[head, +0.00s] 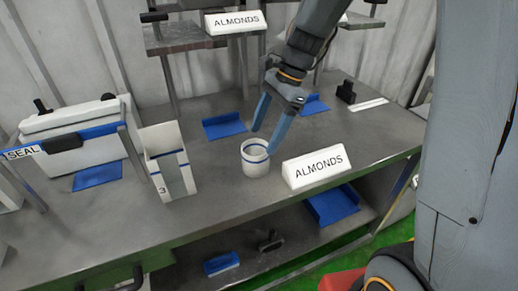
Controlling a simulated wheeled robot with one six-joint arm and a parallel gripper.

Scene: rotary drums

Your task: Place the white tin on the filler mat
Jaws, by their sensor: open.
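A white tin (255,165) with a blue band stands upright on the grey bench, left of the lower white ALMONDS sign. Its open top faces up. My gripper (264,138) is open, fingers pointing down at the tin's rim. One fingertip is behind the rim and the other overlaps its right side; I cannot tell whether they touch. Two blue mats lie behind the tin, one to the left (224,127) and one to the right (315,103). No label shows which mat is the filler mat.
An ALMONDS sign (315,166) stands close to the tin's right. A white box marked 3 (166,165) stands left. A SEAL machine (78,145) is further left with a blue mat (97,175) before it. A raised shelf (178,38) stands behind. Bench room is free around the tin's front.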

